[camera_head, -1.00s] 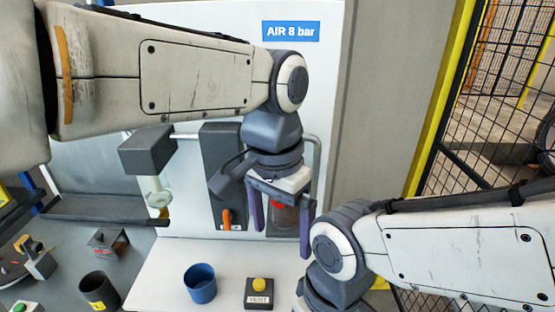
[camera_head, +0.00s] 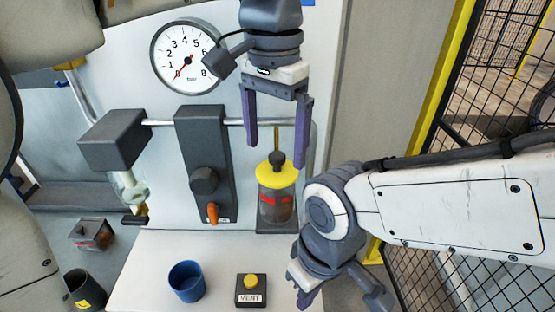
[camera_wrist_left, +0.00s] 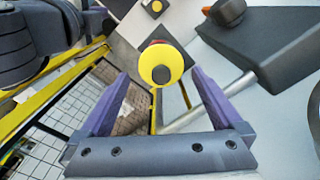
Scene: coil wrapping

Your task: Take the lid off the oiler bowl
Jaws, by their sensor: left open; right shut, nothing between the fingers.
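The oiler bowl (camera_head: 275,207) is a clear cylinder with red marks, upright against the panel in the head view. Its yellow lid (camera_head: 277,174) with a dark knob (camera_head: 277,158) sits on top. The lid also shows in the left wrist view (camera_wrist_left: 153,58), between the finger tips. My right gripper (camera_head: 304,300) is shut and empty at the bottom of the head view, low and right of the bowl.
A gauge (camera_head: 188,60), a dark block with an orange lever (camera_head: 213,213) and a pipe are on the panel left of the bowl. A blue cup (camera_head: 187,282) and a yellow VENT button (camera_head: 250,281) stand on the shelf. A mesh fence (camera_head: 460,180) is at right.

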